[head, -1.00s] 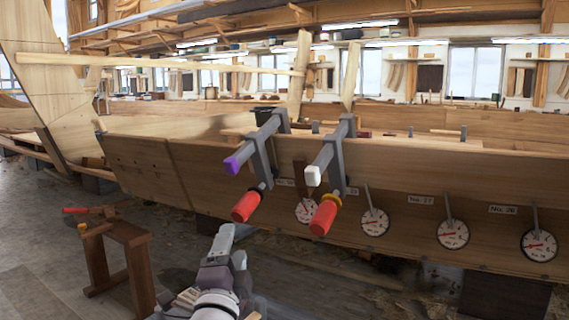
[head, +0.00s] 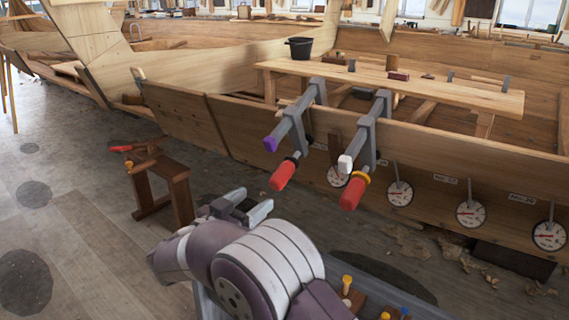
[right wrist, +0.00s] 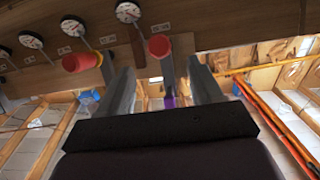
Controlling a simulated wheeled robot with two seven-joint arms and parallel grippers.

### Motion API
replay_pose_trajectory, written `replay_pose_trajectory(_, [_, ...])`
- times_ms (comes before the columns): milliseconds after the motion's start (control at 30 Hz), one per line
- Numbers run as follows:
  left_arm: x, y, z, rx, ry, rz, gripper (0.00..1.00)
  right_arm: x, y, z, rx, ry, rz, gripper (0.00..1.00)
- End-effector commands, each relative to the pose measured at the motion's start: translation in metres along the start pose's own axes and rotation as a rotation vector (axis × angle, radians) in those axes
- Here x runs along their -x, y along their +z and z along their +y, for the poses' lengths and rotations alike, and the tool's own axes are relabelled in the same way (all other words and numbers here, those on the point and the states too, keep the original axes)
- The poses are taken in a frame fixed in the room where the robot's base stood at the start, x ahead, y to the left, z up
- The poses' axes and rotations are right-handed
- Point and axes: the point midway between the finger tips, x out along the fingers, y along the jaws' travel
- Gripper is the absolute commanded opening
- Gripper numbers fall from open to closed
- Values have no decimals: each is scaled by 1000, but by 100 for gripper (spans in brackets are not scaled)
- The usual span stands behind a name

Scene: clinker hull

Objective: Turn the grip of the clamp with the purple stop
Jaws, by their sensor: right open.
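The clamp with the purple stop (head: 270,144) hangs on the plank edge of the hull, left of a second clamp. Its red grip (head: 284,174) points down toward me; in the right wrist view this grip (right wrist: 160,46) shows beyond and between the fingers, with the purple stop (right wrist: 170,102) lower down. The second clamp has a white stop (head: 345,163) and a red grip (head: 353,192) with a yellow collar. My right gripper (head: 246,201) is open and empty, below and left of the purple-stop clamp's grip, apart from it. My left gripper is not in view.
Several round dials (head: 400,193) line the hull (head: 430,150) right of the clamps. A small wooden stool (head: 168,185) with a red-handled tool on it stands at the left. A black bucket (head: 299,48) sits on the bench plank behind the clamps.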

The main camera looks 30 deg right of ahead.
Motion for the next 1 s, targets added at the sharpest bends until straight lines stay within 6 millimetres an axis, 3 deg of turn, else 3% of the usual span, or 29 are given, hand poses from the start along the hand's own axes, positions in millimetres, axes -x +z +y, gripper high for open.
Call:
replay_pose_trajectory(167, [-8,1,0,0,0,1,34,-17,2,2,73,6,4,65])
replay_pose_trajectory(400, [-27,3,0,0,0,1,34,-79,3,2,70,7,4,65])
replay_pose_trajectory(600, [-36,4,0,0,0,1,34,-116,1,1,68,3,5,65])
replay_pose_trajectory(767, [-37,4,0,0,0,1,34,-127,-1,1,71,0,5,65])
replay_pose_trajectory(1000, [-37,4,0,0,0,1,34,-128,-2,1,71,0,5,62])
